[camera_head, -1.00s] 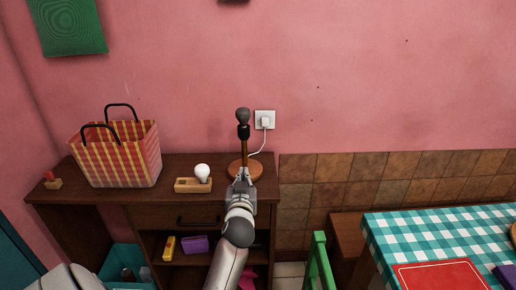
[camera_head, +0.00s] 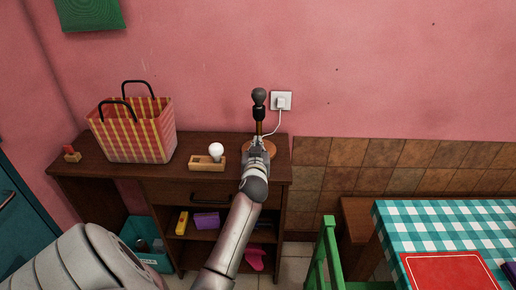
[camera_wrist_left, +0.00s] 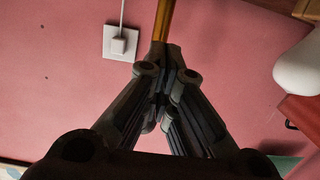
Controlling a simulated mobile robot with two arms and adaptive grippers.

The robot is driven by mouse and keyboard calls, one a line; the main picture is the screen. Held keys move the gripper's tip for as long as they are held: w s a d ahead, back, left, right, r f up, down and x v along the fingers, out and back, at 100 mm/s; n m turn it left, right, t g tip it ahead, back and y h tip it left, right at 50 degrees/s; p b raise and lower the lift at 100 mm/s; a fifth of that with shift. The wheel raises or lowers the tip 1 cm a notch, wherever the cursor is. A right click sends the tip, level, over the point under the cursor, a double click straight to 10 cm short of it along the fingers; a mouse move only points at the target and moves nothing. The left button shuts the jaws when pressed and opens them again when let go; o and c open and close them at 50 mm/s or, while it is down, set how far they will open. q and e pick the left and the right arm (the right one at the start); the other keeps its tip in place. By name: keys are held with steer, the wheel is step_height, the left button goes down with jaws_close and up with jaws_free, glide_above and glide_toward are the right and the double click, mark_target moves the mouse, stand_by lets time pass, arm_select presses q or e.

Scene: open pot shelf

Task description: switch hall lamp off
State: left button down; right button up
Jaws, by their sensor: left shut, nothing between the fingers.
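The lamp has a round wooden base (camera_head: 270,149), a brass stem (camera_wrist_left: 163,20) and a dark, unlit bulb (camera_head: 259,96) at its top. It stands upright at the right end of the brown cabinet. A white cord runs from it to a wall socket (camera_head: 281,101). My left gripper (camera_head: 262,143) is shut and empty in front of the stem, covering part of the base and lower stem. In the left wrist view the shut fingers (camera_wrist_left: 164,72) overlap the stem; I cannot tell whether they touch. My right gripper is out of view.
On the cabinet (camera_head: 110,168) stand a striped basket (camera_head: 140,135), a wooden block (camera_head: 206,163) with a white bulb (camera_head: 216,150), and a small red-topped object (camera_head: 71,153). A green chair (camera_head: 327,250) and a checked table (camera_head: 430,225) are at the right.

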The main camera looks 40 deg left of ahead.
arm_select(q)
steer(key=x, duration=0.4)
steer(key=shift+w+a, duration=0.15)
step_height(320, 180, down, 3)
steer(key=shift+r, duration=0.1)
steer(key=shift+w+f, duration=0.1)
steer(key=shift+f, duration=0.5)
